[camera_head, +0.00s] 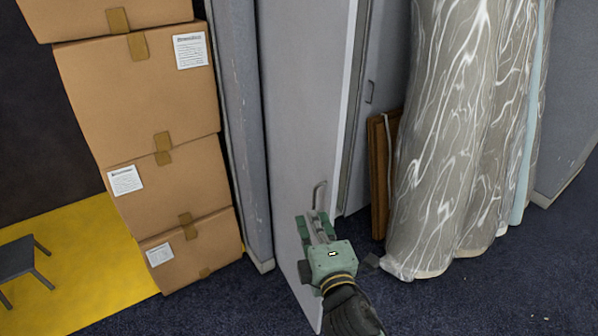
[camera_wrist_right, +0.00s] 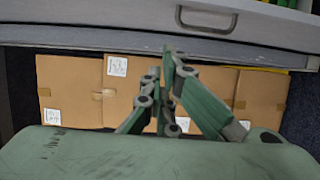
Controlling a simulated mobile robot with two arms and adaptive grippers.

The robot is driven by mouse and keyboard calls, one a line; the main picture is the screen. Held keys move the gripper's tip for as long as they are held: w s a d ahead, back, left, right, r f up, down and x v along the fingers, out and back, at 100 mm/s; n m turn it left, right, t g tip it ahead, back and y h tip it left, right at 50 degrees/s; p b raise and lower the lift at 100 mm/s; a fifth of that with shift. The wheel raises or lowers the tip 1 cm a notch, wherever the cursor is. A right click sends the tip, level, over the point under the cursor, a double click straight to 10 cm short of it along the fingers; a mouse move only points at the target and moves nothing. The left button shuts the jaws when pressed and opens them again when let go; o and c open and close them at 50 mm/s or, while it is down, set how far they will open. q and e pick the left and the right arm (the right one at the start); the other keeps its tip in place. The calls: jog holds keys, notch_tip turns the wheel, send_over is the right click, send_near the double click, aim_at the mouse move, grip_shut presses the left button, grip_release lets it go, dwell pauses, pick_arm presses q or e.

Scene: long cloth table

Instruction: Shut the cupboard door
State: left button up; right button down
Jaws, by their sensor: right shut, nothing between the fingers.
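The grey cupboard door (camera_head: 290,120) stands open, swung out from the grey cupboard (camera_head: 238,130) towards me. Its bar handle (camera_head: 319,195) is near its outer edge. My right gripper (camera_head: 316,222) is shut and empty, just below the handle in the head view. I cannot tell if it touches the door. In the right wrist view the shut fingers (camera_wrist_right: 170,58) point towards the door (camera_wrist_right: 120,14), which lies across the top with its handle (camera_wrist_right: 207,22). My left gripper is not in view.
Stacked cardboard boxes (camera_head: 175,170) stand left of the cupboard, with a yellow mat (camera_head: 85,255) and dark stool (camera_head: 18,258) beyond. Plastic-wrapped rolls (camera_head: 445,140) and a wooden board (camera_head: 378,175) stand to the right. Blue carpet (camera_head: 480,300) is clear in front.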

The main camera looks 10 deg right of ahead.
jog(key=w+d+r+p, duration=0.1)
jog(key=w+d+p, duration=0.3)
jog(key=w, duration=0.6)
jog(key=shift+w+d+r, duration=0.2)
jog(key=shift+w+r, duration=0.1)
jog(key=shift+r, duration=0.05)
